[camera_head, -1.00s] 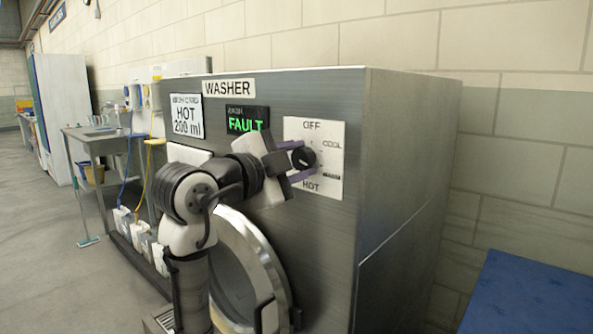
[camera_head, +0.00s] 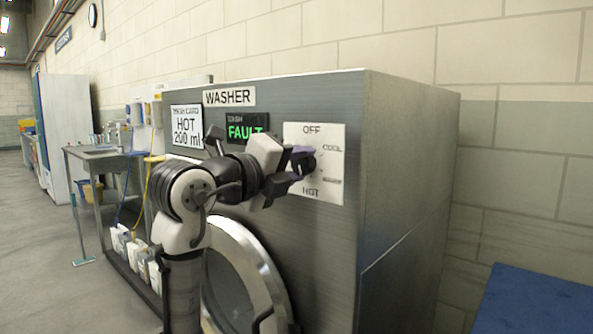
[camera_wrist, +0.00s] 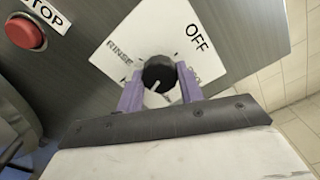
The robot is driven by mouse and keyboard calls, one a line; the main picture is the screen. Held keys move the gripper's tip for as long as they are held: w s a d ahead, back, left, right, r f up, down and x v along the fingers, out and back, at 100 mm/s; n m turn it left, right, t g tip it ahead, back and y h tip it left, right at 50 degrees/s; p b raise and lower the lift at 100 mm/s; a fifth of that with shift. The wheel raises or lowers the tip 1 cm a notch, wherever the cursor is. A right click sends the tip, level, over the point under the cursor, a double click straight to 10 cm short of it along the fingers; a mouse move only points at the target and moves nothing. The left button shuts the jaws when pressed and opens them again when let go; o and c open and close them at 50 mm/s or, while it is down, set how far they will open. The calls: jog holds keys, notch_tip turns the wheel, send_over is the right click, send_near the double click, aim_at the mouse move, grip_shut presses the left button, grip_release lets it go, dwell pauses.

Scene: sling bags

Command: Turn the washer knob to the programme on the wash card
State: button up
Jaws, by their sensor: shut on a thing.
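The black round washer knob (camera_head: 305,163) sits on a white dial plate (camera_head: 333,191) on the washer front. OFF is at the top of the plate, COOL on the right and HOT at the bottom. My gripper (camera_head: 302,164) is shut on the knob, its purple fingers on either side of it. In the wrist view the knob (camera_wrist: 158,72) lies between both fingers. Its white pointer line points down the picture, away from OFF and RINSE; the label there is hidden. The wash card (camera_head: 187,126) reads HOT, 200 ml. The display (camera_head: 246,128) shows FAULT in green.
A red STOP button (camera_wrist: 26,32) is near the dial plate in the wrist view. The round washer door (camera_head: 245,275) is below my arm. A blue surface (camera_head: 535,305) is at lower right. A sink table (camera_head: 95,152) and several bottles stand to the left.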

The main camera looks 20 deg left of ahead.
jog(key=shift+f+m+b, duration=0.1)
jog(key=shift+m+b, duration=0.25)
jog(key=shift+m, duration=1.35)
jog(key=o, duration=1)
jog(key=shift+s, duration=0.1)
jog(key=b+v, duration=0.1)
jog(key=v, duration=1.2)
jog(key=shift+s, duration=0.35)
jog(key=shift+a, duration=0.1)
